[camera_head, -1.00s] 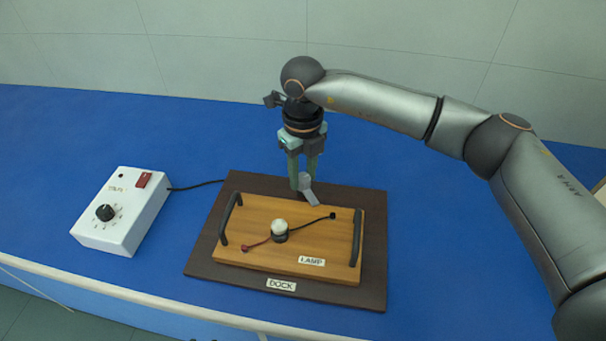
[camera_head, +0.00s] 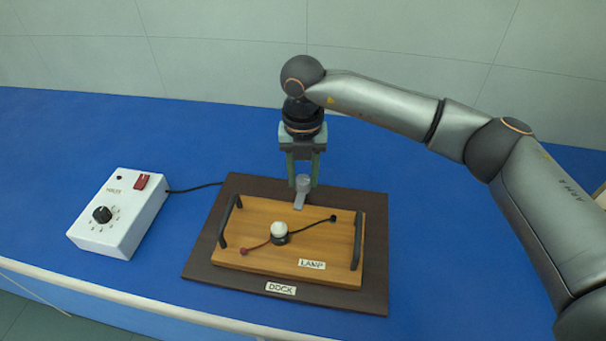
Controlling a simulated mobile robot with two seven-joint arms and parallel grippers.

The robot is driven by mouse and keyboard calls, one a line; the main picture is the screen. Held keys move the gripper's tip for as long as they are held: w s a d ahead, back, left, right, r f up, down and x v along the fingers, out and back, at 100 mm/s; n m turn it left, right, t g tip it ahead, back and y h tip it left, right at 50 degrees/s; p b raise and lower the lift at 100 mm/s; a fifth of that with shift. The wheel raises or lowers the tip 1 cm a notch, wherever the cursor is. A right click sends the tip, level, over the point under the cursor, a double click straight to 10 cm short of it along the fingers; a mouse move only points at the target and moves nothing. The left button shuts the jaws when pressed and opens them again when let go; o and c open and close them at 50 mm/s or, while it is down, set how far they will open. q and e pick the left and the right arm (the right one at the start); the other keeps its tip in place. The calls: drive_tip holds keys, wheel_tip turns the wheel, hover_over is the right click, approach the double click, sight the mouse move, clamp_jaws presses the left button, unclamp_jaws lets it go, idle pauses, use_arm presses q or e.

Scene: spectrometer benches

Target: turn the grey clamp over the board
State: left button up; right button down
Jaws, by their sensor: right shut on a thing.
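The grey clamp (camera_head: 301,195) stands at the back edge of the wooden lamp board (camera_head: 255,223). Its flat arm points toward the front and lies over the board's back edge. The board rests on the dark dock base (camera_head: 372,279) and carries a lamp bulb, two leads and two black handles. My right gripper (camera_head: 303,181) points down from above and is shut on the clamp's round top. Its fingers hide part of the clamp. My left gripper is not in view.
The bench's front edge (camera_head: 130,298) runs below.

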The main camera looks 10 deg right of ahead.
sight(303, 179)
drive_tip(key=shift+r, duration=0.1)
idle(0.4)
drive_tip(key=c, duration=0.5)
unclamp_jaws()
wheel_tip(303, 179, up, 12)
drive_tip(key=shift+r, duration=0.2)
